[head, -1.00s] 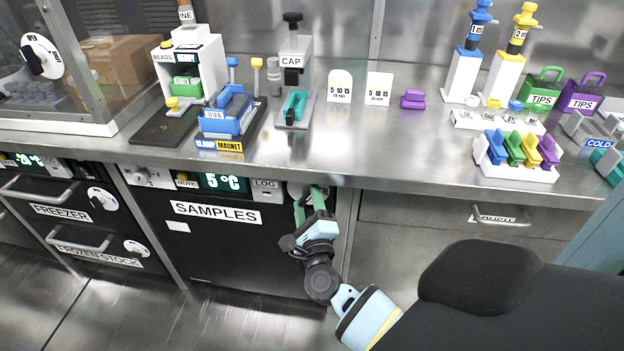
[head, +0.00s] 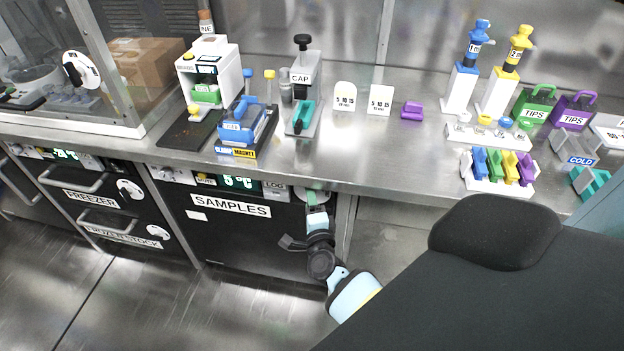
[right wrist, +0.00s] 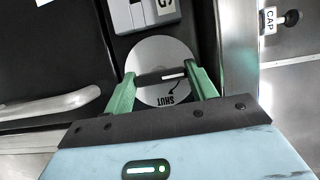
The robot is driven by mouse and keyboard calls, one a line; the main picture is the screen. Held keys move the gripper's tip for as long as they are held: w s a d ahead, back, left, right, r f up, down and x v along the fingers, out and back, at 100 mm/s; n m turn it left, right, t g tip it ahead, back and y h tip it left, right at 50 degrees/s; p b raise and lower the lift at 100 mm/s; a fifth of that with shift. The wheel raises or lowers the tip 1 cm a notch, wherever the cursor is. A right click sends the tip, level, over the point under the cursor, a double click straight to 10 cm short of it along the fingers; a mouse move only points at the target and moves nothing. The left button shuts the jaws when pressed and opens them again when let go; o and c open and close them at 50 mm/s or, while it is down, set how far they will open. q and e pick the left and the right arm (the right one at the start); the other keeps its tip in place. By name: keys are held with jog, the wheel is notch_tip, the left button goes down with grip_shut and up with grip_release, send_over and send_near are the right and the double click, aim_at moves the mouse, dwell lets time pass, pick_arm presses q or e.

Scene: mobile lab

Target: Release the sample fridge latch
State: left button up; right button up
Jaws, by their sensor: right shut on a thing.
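The sample fridge (head: 235,240) is a black-fronted unit under the bench, labelled SAMPLES, with a display reading 5°C. Its latch (right wrist: 150,58) is a pale round disc with a dark bar across it and the word SHUT, at the fridge's upper right. My right gripper (head: 317,197) is at the latch. In the right wrist view its green fingers (right wrist: 162,80) stand at either end of the dark bar, shut on it. The bar lies roughly level across that view. In the head view the gripper hides most of the disc. My left gripper is not in view.
The steel bench edge (head: 390,190) runs just above my right gripper. The LOG box (right wrist: 145,14) is close beside the latch. A metal bar handle (right wrist: 60,104) shows at left in the wrist view. Freezer drawers (head: 95,203) are at left. The floor before the fridge is clear.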

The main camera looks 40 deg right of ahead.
dwell(0.3)
jog(key=o, duration=1)
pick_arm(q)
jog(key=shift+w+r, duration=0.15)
pick_arm(e)
jog(key=shift+v, duration=3.95)
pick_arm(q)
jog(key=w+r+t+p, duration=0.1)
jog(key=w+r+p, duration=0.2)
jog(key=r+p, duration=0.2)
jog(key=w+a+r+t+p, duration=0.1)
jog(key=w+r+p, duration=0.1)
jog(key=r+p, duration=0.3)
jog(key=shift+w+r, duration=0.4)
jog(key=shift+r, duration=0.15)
pick_arm(e)
jog(key=s+a+n+g+y, duration=0.2)
jog(key=s+a+n+y, duration=0.1)
jog(key=s+n, duration=0.5)
jog(key=s+a+n+g+y, duration=0.2)
jog(key=s+a+n+y, duration=0.1)
jog(key=s+n, duration=0.6)
jog(key=s+a+n+g+y, duration=0.3)
jog(key=s+n, duration=0.5)
jog(key=s, duration=0.6)
jog(key=shift+a+r+y, duration=0.25)
jog(key=shift+a+y, duration=0.35)
jog(key=shift+a, duration=0.5)
